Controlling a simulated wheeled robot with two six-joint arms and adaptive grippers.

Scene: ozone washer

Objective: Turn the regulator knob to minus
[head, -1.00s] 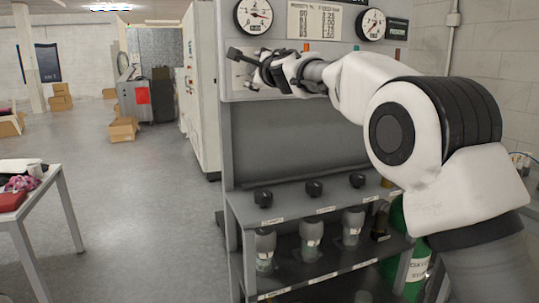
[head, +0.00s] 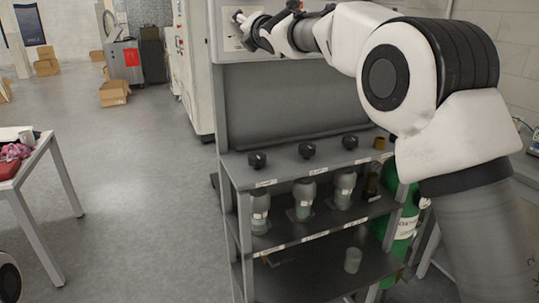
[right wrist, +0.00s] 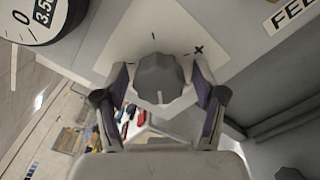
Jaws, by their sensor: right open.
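The grey faceted regulator knob (right wrist: 160,72) is on a pale plate (right wrist: 150,24) in the right wrist view. A white line on the knob points toward the bottom of that picture. A plus-like mark, tilted, and short dashes show on the plate beyond the knob. My right gripper (right wrist: 161,84) is open, with one finger on each side of the knob; whether they touch it I cannot tell. In the head view the right gripper (head: 243,22) is at the panel near the top edge and the knob is hard to make out. My left gripper is out of view.
A round gauge (right wrist: 40,16) is beside the plate in the wrist view. Below the panel, a grey shelf rack (head: 330,176) carries several black knobs and clear bottles. A green cylinder (head: 408,222) stands at its right. A white table (head: 44,150) is at left, with open floor between.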

